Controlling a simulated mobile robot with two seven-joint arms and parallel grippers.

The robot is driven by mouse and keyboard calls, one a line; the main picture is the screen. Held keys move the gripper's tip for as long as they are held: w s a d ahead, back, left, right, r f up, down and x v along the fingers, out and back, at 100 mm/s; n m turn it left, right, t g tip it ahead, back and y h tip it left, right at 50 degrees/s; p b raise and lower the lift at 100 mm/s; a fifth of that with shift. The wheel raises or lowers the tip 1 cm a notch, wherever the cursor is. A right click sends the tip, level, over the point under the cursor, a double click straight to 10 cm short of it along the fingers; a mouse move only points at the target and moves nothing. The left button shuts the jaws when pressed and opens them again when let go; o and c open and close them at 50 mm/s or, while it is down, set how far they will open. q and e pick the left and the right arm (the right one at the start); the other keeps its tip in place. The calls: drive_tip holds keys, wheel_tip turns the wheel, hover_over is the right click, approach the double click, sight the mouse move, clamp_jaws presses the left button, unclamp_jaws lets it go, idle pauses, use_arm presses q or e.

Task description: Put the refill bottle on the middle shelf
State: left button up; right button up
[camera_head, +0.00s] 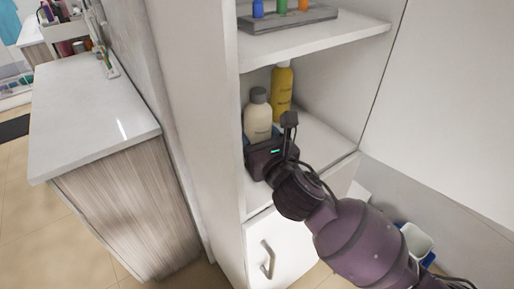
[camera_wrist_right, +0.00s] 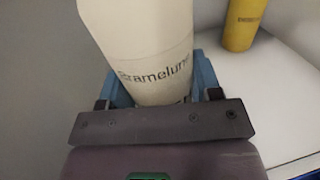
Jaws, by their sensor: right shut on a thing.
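The refill bottle is a cream bottle (camera_head: 257,119) with a grey cap, inside the white cabinet on the middle shelf (camera_head: 325,142). My right gripper (camera_head: 262,150) reaches into that compartment and is shut on the bottle's lower part. In the right wrist view the cream bottle (camera_wrist_right: 145,50) with dark lettering stands between the blue fingers (camera_wrist_right: 160,88). The bottle looks upright. Its base is hidden by the gripper, so I cannot tell whether it touches the shelf. My left gripper is not in view.
A yellow bottle (camera_head: 282,90) stands behind and to the right of the cream one; it also shows in the right wrist view (camera_wrist_right: 243,22). The upper shelf (camera_head: 310,37) holds a dark rack (camera_head: 287,19) with small coloured bottles. A white side panel is close on the left.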

wheel_tip(320, 180, down, 4)
drive_tip(key=shift+w+r+b, duration=0.1)
drive_tip(key=shift+r+b, duration=0.05)
drive_tip(key=shift+b, duration=0.45)
drive_tip(key=shift+w+a, duration=0.1)
drive_tip(key=shift+w, duration=0.05)
drive_tip(key=shift+r, duration=0.2)
drive_tip(key=o, duration=1.1)
drive_tip(key=shift+f, duration=0.15)
